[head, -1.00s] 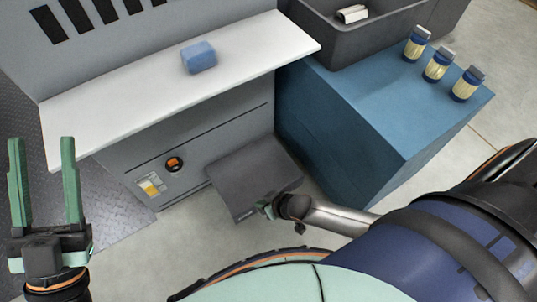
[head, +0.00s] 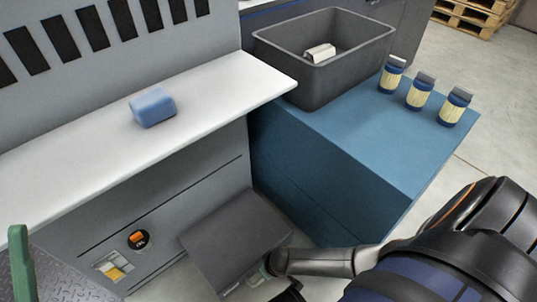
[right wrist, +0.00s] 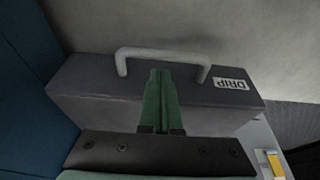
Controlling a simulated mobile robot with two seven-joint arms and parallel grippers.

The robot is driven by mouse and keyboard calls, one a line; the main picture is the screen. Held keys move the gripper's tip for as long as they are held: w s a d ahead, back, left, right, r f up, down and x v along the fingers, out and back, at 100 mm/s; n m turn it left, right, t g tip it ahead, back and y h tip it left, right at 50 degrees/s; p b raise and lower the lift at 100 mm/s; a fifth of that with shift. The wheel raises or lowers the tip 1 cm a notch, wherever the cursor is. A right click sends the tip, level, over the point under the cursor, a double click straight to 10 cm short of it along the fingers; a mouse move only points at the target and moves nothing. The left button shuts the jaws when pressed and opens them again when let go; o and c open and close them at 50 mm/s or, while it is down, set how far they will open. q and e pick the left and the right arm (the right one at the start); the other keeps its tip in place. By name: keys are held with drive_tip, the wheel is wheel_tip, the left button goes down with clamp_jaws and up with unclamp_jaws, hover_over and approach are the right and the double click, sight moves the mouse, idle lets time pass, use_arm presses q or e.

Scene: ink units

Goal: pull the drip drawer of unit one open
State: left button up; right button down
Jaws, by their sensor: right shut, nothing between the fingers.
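The drip drawer (head: 235,240) is a dark grey box that stands out from the lower front of the grey unit (head: 150,225). In the right wrist view its front (right wrist: 90,90) carries a DRIP label (right wrist: 231,84) and a pale arched handle (right wrist: 160,54). My right gripper (right wrist: 160,72) is shut and empty, with its green fingertips just below the handle bar in that view. I cannot tell whether they touch it. In the head view that gripper (head: 262,272) is at the drawer's front, partly hidden. One finger of my left gripper (head: 22,262) shows at the lower left, apart from the drawer.
A white shelf (head: 60,160) with a blue block (head: 152,107) juts out above the drawer. A blue cabinet (head: 340,150) stands close on the right, bearing a dark bin (head: 300,75) and three small jars (head: 419,92). An orange knob (head: 138,239) is left of the drawer.

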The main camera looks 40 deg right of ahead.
use_arm(q)
drive_tip(key=f, duration=0.1)
drive_tip(key=f+b, duration=0.1)
drive_tip(key=w+d+f+b, duration=0.1)
drive_tip(key=shift+f, duration=0.15)
use_arm(e)
drive_tip(key=x, duration=0.2)
drive_tip(key=shift+w+f, duration=0.1)
drive_tip(key=shift+f, duration=0.25)
use_arm(q)
drive_tip(key=shift+a, duration=0.1)
